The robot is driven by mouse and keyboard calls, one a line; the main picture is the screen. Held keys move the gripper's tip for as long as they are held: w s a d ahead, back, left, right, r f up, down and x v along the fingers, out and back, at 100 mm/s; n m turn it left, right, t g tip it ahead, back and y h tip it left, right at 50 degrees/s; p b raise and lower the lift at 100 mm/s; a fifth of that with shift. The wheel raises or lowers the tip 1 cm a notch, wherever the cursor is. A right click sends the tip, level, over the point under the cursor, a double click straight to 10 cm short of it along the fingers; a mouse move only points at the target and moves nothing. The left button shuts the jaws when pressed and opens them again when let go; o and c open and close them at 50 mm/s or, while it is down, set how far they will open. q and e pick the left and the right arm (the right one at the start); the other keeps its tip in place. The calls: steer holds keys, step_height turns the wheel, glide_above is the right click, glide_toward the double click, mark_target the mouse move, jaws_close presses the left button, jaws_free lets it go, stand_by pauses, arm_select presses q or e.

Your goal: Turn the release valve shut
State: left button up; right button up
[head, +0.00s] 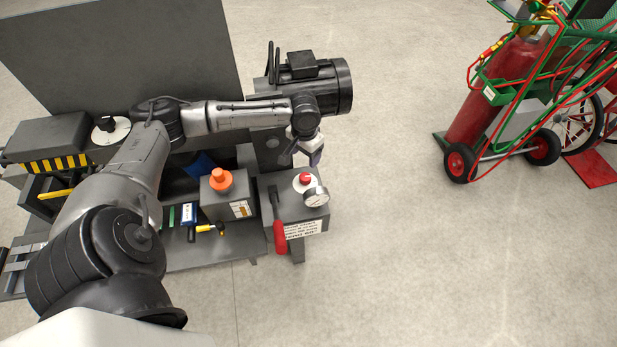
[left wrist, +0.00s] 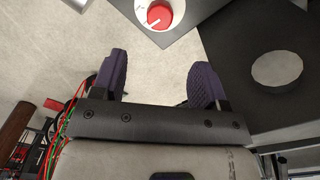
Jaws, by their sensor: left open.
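The release valve looks to be the red knob (head: 305,178) on top of a small grey box (head: 316,212). A round pressure gauge (head: 316,197) stands just in front of it. In the left wrist view the red knob (left wrist: 159,16) sits on a white dial at the top edge, beyond the fingertips. My left gripper (head: 313,157) is open and empty, above and behind the knob and apart from it. Its two purple-padded fingers (left wrist: 160,72) are spread wide in the left wrist view. My right gripper is not in view.
A red-handled lever (head: 280,236) hangs on the box's left side. Left of it are an orange knob (head: 221,180) on another box and loose tools. A dark motor (head: 315,82) stands behind. A red gas cylinder cart (head: 500,95) stands right. The floor between is clear.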

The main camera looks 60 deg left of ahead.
mark_target(305, 176)
arm_select(q)
step_height(305, 176, down, 11)
steer(key=b, duration=0.4)
steer(key=shift+f+b, duration=0.1)
steer(key=shift+b, duration=0.25)
steer(key=shift+c, duration=0.2)
